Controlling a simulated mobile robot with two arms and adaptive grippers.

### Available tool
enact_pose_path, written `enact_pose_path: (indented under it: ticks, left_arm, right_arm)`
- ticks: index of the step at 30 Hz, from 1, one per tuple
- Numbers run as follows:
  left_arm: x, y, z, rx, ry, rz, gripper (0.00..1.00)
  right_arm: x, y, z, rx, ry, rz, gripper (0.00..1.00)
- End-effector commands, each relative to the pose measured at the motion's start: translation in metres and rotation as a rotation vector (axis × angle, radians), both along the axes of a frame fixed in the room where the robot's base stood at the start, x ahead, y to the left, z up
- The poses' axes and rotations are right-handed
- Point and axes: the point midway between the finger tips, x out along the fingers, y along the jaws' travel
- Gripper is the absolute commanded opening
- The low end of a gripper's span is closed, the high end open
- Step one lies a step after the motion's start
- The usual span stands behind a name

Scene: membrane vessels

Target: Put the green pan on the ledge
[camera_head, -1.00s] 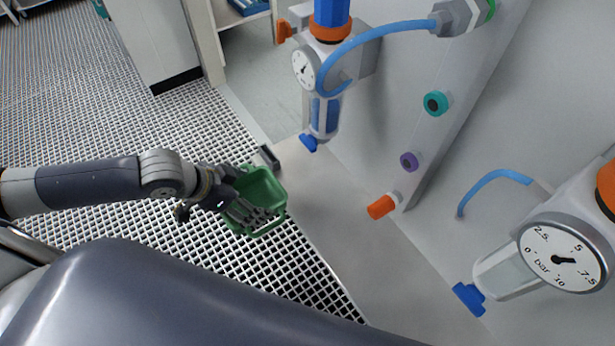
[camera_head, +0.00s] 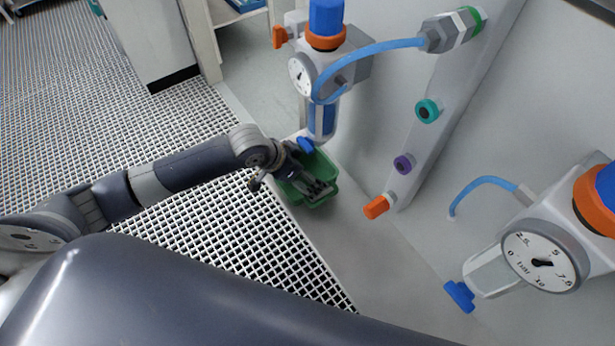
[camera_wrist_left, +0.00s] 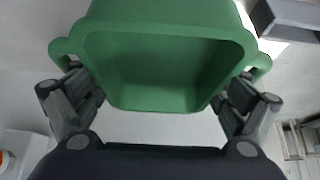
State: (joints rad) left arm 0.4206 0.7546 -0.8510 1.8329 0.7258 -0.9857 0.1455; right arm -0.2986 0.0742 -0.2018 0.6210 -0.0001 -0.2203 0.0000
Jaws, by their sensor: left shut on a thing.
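The green pan (camera_head: 325,166) is an open tray with loop handles at its sides. In the head view it appears over the near edge of the pale grey ledge (camera_head: 365,240), below the back filter vessel's blue tap. I cannot tell whether it touches the ledge. My left gripper (camera_head: 308,183) is shut on the pan and partly covers it. In the left wrist view the pan (camera_wrist_left: 150,70) fills the upper middle, with a finger at each side by its handles. My right gripper is not in view.
The back filter vessel (camera_head: 323,115) with its blue tap (camera_head: 306,145) hangs close above the pan. An orange knob (camera_head: 376,207) juts out over the ledge. A second gauge vessel (camera_head: 545,250) is at the right. The ledge between them is clear.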

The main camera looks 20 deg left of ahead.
Motion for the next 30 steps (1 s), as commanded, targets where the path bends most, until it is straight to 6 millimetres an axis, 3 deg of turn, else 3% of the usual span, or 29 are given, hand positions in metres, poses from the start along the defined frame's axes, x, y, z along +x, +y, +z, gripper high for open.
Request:
enact_pose_path:
  ticks: [4, 9, 24, 25, 26, 30]
  left_arm:
    - [0.001, -0.001, -0.009, -0.004, -0.004, 0.001, 0.52]
    - [0.001, 0.0, -0.036, -0.002, -0.003, 0.001, 0.52]
    - [0.007, -0.005, -0.044, -0.003, -0.005, 0.001, 0.52]
    - [0.006, -0.005, -0.045, -0.001, -0.003, 0.001, 0.94]
    - [0.006, -0.005, -0.045, -0.001, -0.003, 0.001, 1.0]
    - [0.006, -0.005, -0.045, -0.001, -0.003, 0.001, 1.0]
  right_arm:
    - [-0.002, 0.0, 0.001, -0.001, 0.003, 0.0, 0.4]
    - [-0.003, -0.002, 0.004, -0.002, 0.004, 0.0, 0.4]
    - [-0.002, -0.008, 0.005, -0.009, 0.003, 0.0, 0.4]
    - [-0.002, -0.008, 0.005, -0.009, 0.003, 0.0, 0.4]
    - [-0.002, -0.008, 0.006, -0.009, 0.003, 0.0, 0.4]
    - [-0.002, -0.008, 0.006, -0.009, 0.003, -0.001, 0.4]
